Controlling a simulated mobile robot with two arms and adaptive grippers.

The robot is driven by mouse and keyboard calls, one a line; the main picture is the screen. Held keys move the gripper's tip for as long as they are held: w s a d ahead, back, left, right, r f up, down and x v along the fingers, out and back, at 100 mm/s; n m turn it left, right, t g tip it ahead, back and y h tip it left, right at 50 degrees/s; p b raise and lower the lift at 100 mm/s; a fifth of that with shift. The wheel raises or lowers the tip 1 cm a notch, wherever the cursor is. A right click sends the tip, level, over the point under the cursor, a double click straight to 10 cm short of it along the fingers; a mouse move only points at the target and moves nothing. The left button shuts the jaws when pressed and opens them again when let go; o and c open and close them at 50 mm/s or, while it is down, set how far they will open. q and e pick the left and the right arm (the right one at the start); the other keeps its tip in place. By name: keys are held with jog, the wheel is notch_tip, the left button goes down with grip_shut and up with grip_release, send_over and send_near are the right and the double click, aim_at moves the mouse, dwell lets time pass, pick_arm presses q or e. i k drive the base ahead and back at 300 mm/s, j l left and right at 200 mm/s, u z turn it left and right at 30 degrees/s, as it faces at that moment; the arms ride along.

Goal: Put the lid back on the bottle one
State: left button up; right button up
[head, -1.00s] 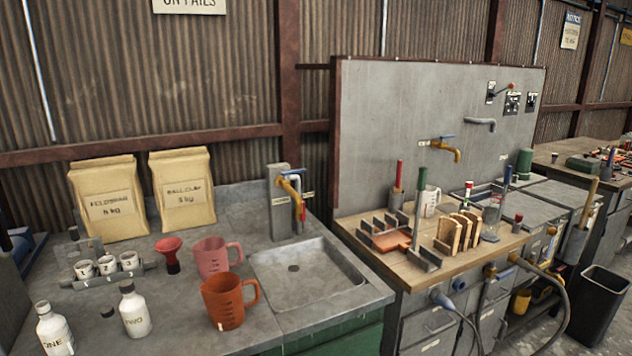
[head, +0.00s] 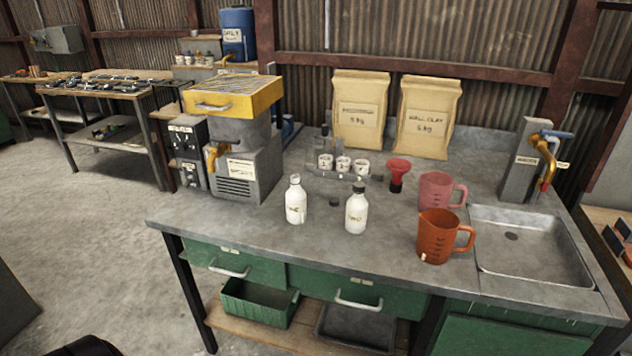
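Two white bottles stand upright near the front of the grey bench. The left one, bottle one (head: 296,203), was readable as ONE in the earlier view; its label is too small to read now. The right bottle (head: 356,211) is marked TWO. A small dark lid (head: 334,201) lies on the bench between them. Another small dark piece (head: 376,177) lies near the red funnel; I cannot tell what it is. I cannot make out a lid on bottle one. Neither gripper shows clearly in the head view.
An orange jug (head: 437,240) and pink jug (head: 436,190) stand right of the bottles, before the sink (head: 530,250). Behind are a red funnel (head: 398,174), numbered cups (head: 343,164) and two paper sacks (head: 358,112). A grey machine (head: 240,150) stands left. The bench front is clear.

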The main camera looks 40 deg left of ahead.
aim_at(295, 196)
jog(key=u, duration=1.3)
